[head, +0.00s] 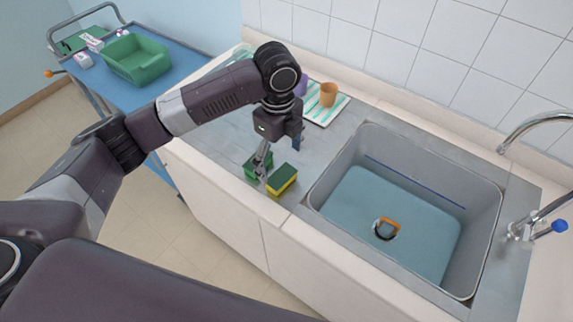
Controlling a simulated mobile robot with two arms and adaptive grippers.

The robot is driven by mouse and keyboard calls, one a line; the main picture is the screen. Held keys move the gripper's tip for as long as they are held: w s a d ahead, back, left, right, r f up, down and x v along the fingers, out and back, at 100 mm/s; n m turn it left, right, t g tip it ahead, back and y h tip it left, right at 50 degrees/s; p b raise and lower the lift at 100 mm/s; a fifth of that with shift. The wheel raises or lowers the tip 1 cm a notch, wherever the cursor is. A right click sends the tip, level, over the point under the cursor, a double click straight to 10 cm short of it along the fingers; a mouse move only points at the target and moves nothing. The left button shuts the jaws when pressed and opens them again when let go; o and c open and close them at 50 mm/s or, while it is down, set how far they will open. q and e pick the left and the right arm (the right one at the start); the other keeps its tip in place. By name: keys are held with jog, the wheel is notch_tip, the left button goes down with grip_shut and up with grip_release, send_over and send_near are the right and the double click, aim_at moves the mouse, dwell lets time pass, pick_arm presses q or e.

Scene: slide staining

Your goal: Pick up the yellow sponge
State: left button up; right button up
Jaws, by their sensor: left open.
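The yellow sponge (285,184) has a dark green top and yellow sides. It lies on the grey counter left of the sink, near the front edge. A green block-like object (252,170) sits just left of it. My left gripper (262,177) points down over the counter, its fingers beside the sponge's left end and in front of the green object. It is open; nothing is visibly held. I cannot tell whether a finger touches the sponge. My right gripper is not in view.
The sink (480,250) is right of the sponge, with an orange-and-dark item (386,228) inside. A tap (530,225) stands at its right. A blue cart (88,82) holds a green basket (137,60).

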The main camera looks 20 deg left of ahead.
aim_at(281, 176)
pick_arm(q)
jog(key=shift+w+a, duration=0.1)
jog(key=shift+a, duration=0.1)
jog(key=shift+s+f, duration=0.2)
jog(key=f, duration=0.1)
jog(key=p, duration=0.1)
jog(key=f+p, duration=0.1)
jog(key=shift+s+d+f, duration=0.2)
jog(key=shift+s+f, duration=0.05)
jog(key=shift+f, duration=0.05)
jog(key=f, duration=0.1)
jog(key=f+p, duration=0.1)
jog(key=shift+w+d+f, duration=0.1)
jog(key=shift+w+f, duration=0.1)
jog(key=shift+f, duration=0.75)
jog(key=c, duration=0.7)
jog(key=shift+c, duration=0.9)
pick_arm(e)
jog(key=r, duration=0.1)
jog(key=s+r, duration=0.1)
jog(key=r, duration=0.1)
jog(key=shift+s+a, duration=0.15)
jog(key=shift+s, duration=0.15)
